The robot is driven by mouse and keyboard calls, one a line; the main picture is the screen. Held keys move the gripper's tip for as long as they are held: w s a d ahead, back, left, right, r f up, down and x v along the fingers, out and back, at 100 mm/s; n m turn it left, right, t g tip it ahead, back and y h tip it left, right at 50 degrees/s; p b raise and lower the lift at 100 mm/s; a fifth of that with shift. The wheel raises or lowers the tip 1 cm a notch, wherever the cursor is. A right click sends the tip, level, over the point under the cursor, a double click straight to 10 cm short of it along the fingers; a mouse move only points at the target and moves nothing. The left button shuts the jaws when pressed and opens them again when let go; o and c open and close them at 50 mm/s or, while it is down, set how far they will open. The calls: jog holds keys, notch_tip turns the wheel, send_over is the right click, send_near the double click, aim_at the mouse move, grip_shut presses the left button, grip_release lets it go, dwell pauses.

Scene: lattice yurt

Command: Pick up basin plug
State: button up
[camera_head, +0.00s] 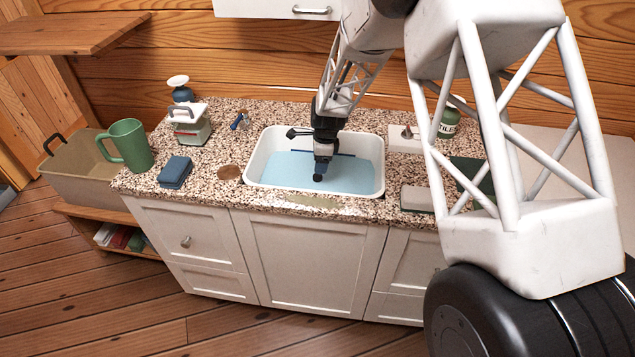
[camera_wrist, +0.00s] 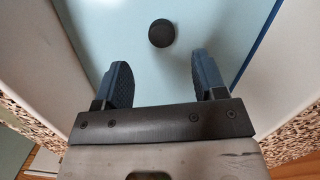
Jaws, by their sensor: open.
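The basin plug (camera_wrist: 162,33) is a small black disc on the pale blue floor of the white basin. It shows in the wrist view just ahead of my fingertips, and as a dark spot (camera_head: 318,178) below my gripper in the head view. My gripper (camera_wrist: 160,68) is open and empty, its two blue-grey fingers spread apart. The plug lies beyond the gap between them, not between the pads. In the head view my gripper (camera_head: 321,164) points down into the basin (camera_head: 256,160); its fingers are hard to make out there.
The basin walls surround my gripper. On the speckled counter (camera_head: 225,115) stand a green mug (camera_head: 130,142), a folded blue cloth or sponge (camera_head: 175,172), a white handled item (camera_head: 189,122) and a green jar (camera_head: 448,122). A pale block (camera_head: 416,199) lies right of the basin.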

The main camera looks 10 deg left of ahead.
aim_at(318, 176)
jog(key=shift+a+f, duration=0.1)
jog(key=shift+f, duration=0.95)
jog(key=shift+f, duration=0.1)
jog(key=shift+a+f, duration=0.2)
jog(key=shift+f, duration=1.05)
jog(key=shift+a+f, duration=0.15)
jog(key=shift+f, duration=1.05)
jog(key=shift+c, duration=0.3)
jog(key=c, duration=0.9)
